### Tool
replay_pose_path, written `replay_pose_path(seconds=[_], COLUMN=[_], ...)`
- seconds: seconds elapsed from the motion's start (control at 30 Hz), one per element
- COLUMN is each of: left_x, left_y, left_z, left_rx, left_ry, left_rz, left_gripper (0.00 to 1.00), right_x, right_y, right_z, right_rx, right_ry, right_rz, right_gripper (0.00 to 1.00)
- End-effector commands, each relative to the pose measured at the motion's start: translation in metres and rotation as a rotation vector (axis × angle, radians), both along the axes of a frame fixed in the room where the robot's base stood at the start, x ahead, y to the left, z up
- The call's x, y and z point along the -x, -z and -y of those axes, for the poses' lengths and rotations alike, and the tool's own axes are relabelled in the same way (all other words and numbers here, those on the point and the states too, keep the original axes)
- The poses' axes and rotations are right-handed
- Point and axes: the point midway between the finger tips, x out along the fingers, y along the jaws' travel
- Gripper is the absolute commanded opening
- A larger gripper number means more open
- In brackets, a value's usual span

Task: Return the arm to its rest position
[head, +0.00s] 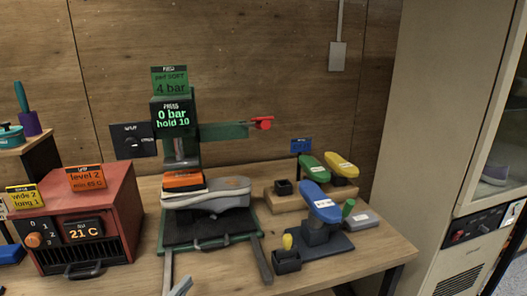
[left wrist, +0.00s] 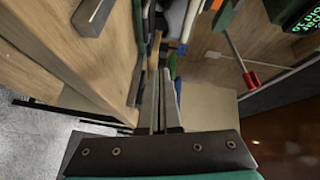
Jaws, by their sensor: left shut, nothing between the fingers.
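My left gripper (head: 179,287) barely shows at the bottom edge of the head view, in front of the workbench (head: 205,268). In the left wrist view its two long fingers (left wrist: 160,103) lie together, shut with nothing between them. The rest of the left arm is hidden below the frame. In the head view a grey sneaker (head: 212,196) lies under the green press (head: 181,140), with an orange block (head: 183,181) on top of it. My right gripper is not in view.
A red heater box (head: 84,215) reading 21 C stands at the left. Two grey bars (head: 261,262) reach forward from the press base. A blue-topped stand (head: 319,203), a black cup (head: 286,260) and green and yellow pieces (head: 314,167) fill the right side.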

Motion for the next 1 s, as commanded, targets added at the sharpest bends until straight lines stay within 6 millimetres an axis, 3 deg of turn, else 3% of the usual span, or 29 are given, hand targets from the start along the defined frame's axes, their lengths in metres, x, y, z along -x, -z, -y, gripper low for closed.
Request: replay_pose_path(seconds=[0.13, 0.37, 0.67, 1.0], left_x=[0.012, 0.053, 0.145, 0.230], left_y=[0.010, 0.036, 0.066, 0.070], left_z=[-0.005, -0.014, -0.008, 0.009], left_rx=[0.132, 0.384, 0.668, 0.808], left_ry=[-0.139, -0.409, -0.744, -0.973], left_rz=[-0.131, -0.415, -0.828, -1.139], left_gripper=[0.00, 0.00, 0.00, 0.00], right_x=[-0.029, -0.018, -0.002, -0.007], right_y=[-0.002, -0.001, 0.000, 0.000], right_z=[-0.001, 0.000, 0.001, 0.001], right_rx=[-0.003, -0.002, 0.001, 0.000], right_ry=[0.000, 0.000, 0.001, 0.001], right_rz=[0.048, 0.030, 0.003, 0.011], right_gripper=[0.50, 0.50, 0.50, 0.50])
